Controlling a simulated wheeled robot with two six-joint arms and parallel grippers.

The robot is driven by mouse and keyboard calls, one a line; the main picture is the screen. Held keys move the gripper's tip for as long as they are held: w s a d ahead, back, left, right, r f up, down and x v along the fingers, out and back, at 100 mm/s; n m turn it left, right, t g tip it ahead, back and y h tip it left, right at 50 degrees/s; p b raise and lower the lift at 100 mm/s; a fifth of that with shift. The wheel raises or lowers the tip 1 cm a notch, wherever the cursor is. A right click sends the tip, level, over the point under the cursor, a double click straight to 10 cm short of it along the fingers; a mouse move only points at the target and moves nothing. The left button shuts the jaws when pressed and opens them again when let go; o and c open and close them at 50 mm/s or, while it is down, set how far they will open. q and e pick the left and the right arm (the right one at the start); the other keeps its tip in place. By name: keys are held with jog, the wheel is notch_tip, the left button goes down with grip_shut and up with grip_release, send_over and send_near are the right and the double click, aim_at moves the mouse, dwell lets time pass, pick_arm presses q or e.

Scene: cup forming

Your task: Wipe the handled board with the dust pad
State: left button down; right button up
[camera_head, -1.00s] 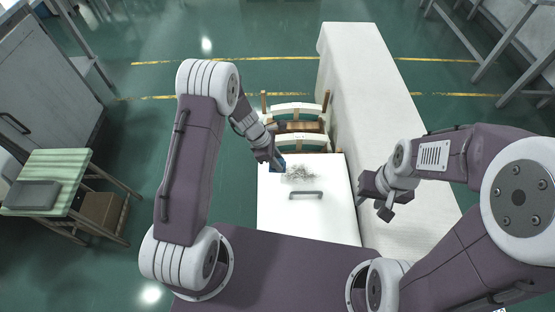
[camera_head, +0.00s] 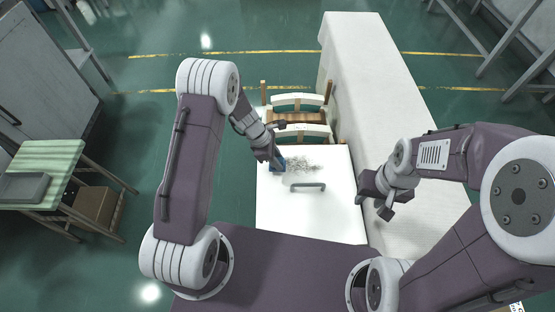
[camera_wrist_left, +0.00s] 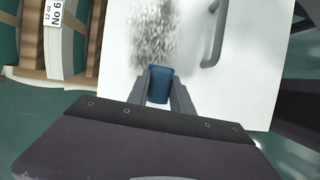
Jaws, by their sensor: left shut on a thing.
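The white handled board (camera_head: 300,225) lies in front of me with its dark grey handle (camera_head: 308,186) near the middle. A patch of grey dust (camera_head: 302,165) covers part of it beyond the handle. My left gripper (camera_head: 275,163) is shut on the blue dust pad (camera_wrist_left: 159,84), at the board's left side beside the dust. In the left wrist view the dust (camera_wrist_left: 152,32) lies just beyond the pad; I cannot tell whether the pad touches the board. My right gripper (camera_head: 384,207) hangs to the right of the board, apart from it; its finger opening is unclear.
A wooden chair-like rack (camera_head: 297,115) stands behind the board. A long white-covered table (camera_head: 375,90) runs along the right. A green striped table (camera_head: 45,160) with a grey tray (camera_head: 22,188) stands at the far left, with open floor between.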

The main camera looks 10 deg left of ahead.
pick_arm(q)
jog(key=shift+f+b, duration=0.85)
jog(key=shift+f, duration=0.2)
